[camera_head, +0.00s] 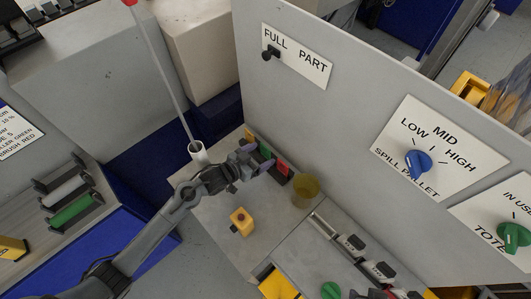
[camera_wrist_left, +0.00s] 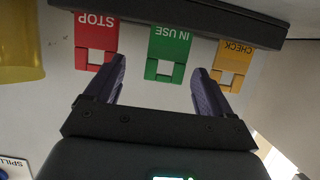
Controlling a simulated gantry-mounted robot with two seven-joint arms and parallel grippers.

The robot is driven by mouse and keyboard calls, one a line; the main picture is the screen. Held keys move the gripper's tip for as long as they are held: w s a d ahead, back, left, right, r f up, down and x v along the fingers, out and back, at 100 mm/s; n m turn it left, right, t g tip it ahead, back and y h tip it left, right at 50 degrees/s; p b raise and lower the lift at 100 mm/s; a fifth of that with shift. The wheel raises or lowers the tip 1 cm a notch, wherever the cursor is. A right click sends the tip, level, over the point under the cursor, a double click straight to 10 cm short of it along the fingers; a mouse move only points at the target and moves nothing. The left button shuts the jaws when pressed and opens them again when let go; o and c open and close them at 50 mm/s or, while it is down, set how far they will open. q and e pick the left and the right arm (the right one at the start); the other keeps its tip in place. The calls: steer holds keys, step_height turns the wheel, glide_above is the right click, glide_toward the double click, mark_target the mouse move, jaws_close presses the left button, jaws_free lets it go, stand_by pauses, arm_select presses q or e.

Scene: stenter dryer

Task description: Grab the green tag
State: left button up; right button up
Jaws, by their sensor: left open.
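The green tag (camera_wrist_left: 171,43) reads "IN USE" and hangs from a dark rail (camera_wrist_left: 145,20), between two other tags. It has a square cut-out at its free end. My left gripper (camera_wrist_left: 162,78) is open and empty, its two purple-grey fingers apart. In the left wrist view the green tag lies ahead of the gap between the fingertips, not clearly between them. In the head view the left gripper (camera_head: 257,163) is close to the green tag (camera_head: 265,150), which it partly hides. My right gripper does not show.
A red "STOP" tag (camera_wrist_left: 97,35) and a yellow "CHECK" tag (camera_wrist_left: 232,58) flank the green one closely. A yellow translucent cup (camera_head: 305,191) stands to the right by the panel. A white holder with a rod (camera_head: 198,153) and a yellow block (camera_head: 241,221) are near my arm.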

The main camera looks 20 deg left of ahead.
mark_target(265, 153)
arm_select(q)
steer(key=shift+w+a+x, duration=0.1)
steer(key=shift+a+x, duration=0.1)
steer(key=shift+x, duration=0.85)
steer(key=shift+w+a+x, duration=0.1)
steer(key=shift+a+x, duration=0.05)
steer(key=shift+x, duration=1.65)
steer(key=c, duration=1)
steer(key=shift+c, duration=0.2)
steer(key=shift+r, duration=0.15)
